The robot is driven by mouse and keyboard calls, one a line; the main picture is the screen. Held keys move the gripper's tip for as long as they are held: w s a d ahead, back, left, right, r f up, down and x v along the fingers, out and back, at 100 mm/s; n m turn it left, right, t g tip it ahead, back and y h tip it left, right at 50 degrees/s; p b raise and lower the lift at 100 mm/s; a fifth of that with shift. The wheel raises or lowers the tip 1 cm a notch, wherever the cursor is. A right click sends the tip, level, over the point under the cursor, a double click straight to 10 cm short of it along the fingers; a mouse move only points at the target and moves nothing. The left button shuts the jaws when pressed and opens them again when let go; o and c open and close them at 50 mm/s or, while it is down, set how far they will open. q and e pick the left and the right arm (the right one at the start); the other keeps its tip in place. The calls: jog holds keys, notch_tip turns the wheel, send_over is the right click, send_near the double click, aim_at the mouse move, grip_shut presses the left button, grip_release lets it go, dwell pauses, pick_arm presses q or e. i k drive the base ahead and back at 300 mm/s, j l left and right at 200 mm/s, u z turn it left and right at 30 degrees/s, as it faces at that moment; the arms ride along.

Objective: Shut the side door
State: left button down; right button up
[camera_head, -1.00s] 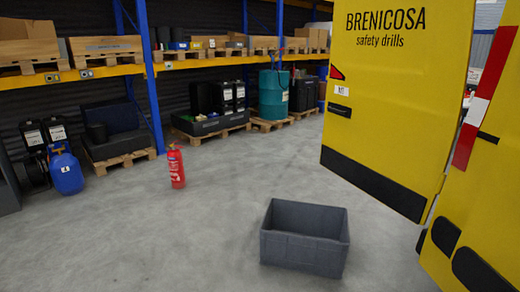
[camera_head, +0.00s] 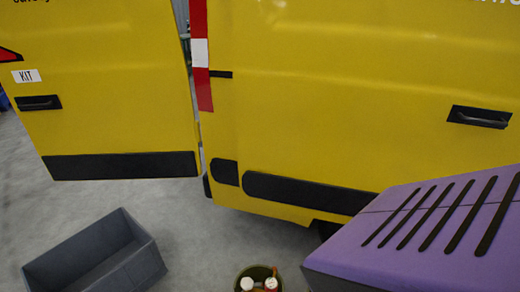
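A yellow van side panel (camera_head: 340,115) fills the centre and right of the head view, with a black handle (camera_head: 480,117) at the right and a black trim strip low down. I cannot tell whether this panel is the side door or whether it stands ajar. Left of it, a yellow door (camera_head: 110,110) with a "KIT" label, a black handle (camera_head: 38,103) and a black lower strip stands swung out, with a narrow gap at its right edge beside a red and white stripe (camera_head: 201,55). Neither of my grippers is in view.
A grey open crate (camera_head: 145,265) lies on the floor at the lower left. A round container (camera_head: 242,274) with small white-topped items is at the bottom centre. A purple slotted housing (camera_head: 410,235) covers the lower right. Bare floor (camera_head: 200,235) shows between crate and van.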

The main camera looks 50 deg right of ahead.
aim_at(339, 104)
jog(key=i+z, duration=0.15)
jog(key=z, duration=0.25)
jog(key=i+j+z, duration=0.1)
jog(key=z, duration=0.3)
jog(key=i+j+z, duration=0.15)
jog(key=z, duration=0.2)
jog(key=i+j+z, duration=0.15)
jog(key=z, duration=0.25)
jog(key=i+j+z, duration=0.25)
jog(key=z, duration=0.25)
jog(key=i+j+z, duration=0.2)
jog(key=j+z, duration=0.3)
jog(key=l, duration=0.15)
